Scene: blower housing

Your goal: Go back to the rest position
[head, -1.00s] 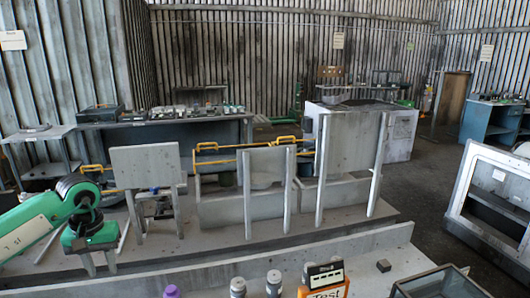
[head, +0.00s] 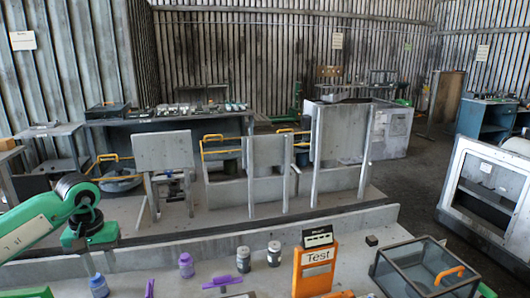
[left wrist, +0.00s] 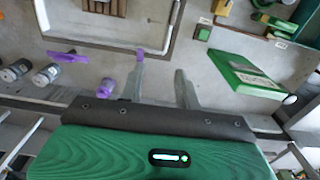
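My left gripper (head: 100,264) hangs from the green arm at the left of the head view, fingers pointing down. In the left wrist view its two grey fingers (left wrist: 162,80) stand apart with only bare grey surface between them. Purple items (left wrist: 131,89) show beside and at the tip of the left finger; I cannot tell whether they touch it.

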